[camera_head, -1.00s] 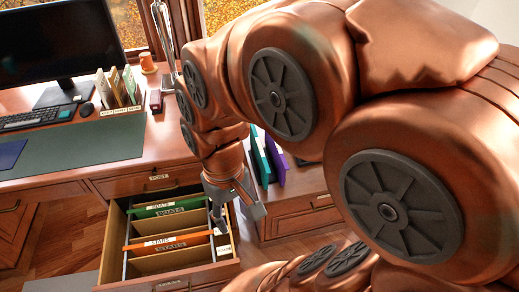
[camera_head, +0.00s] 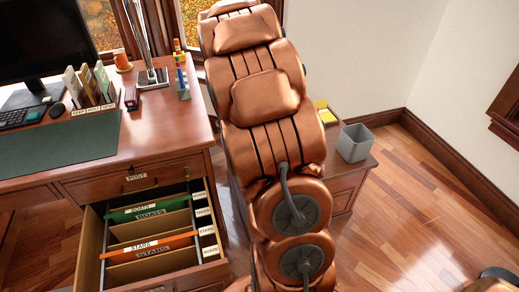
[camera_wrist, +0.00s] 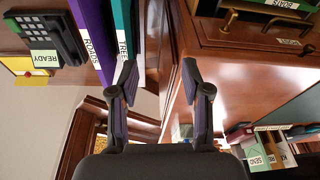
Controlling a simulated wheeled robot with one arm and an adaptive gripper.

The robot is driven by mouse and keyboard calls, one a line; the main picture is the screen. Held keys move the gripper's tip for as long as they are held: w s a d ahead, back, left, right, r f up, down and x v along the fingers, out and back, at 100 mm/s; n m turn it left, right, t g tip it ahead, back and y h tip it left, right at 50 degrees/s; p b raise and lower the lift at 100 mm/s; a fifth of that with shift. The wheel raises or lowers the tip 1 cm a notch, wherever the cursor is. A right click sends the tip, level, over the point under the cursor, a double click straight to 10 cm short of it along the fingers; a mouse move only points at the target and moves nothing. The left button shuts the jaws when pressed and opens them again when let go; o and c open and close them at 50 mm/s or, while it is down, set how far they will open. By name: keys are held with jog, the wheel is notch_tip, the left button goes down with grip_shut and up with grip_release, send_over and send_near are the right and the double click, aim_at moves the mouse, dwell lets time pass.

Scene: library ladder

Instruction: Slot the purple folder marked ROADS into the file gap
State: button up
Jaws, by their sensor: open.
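The purple folder marked ROADS (camera_wrist: 94,40) stands at the upper left of the wrist view, beside a teal folder marked TREES (camera_wrist: 122,28). My gripper (camera_wrist: 160,78) is open and empty; its left finger is close to the teal folder, in front of its lower edge. The head view shows an open file drawer (camera_head: 88,250) with a green BOATS folder (camera_head: 150,207) and an orange STARS folder (camera_head: 150,243). Side labels read BOATS, TREES, STARS and ROADS (camera_head: 210,251). My arm hides my gripper and the purple folder in the head view.
The desk (camera_head: 160,125) carries a monitor (camera_head: 40,40), upright files (camera_head: 90,87) and a pen holder (camera_head: 183,85). A grey bin (camera_head: 354,142) stands on a low cabinet right of my arm. A black keypad device (camera_wrist: 45,35) lies near the folders.

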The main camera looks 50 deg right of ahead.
jog(key=shift+m+t+h, duration=0.7)
jog(key=w+d+f+b, duration=0.1)
jog(key=d+f, duration=0.3)
jog(key=d, duration=0.2)
jog(key=w+d+f+b, duration=0.1)
jog(key=d+f, duration=0.3)
jog(key=d, duration=0.2)
jog(key=w+d+f+b, duration=0.1)
jog(key=d+f, duration=0.3)
jog(key=d, duration=0.2)
jog(key=shift+w+d+f, duration=0.15)
jog(key=shift+d+f, duration=0.15)
jog(key=shift+d, duration=0.05)
jog(key=shift+w+d+f, duration=0.15)
jog(key=shift+d+f, duration=0.05)
jog(key=shift+f, duration=0.2)
jog(key=a+x, duration=0.1)
jog(key=x, duration=0.5)
jog(key=shift+d+f, duration=0.4)
jog(key=shift+w, duration=0.15)
jog(key=shift+c, duration=0.2)
grip_shut()
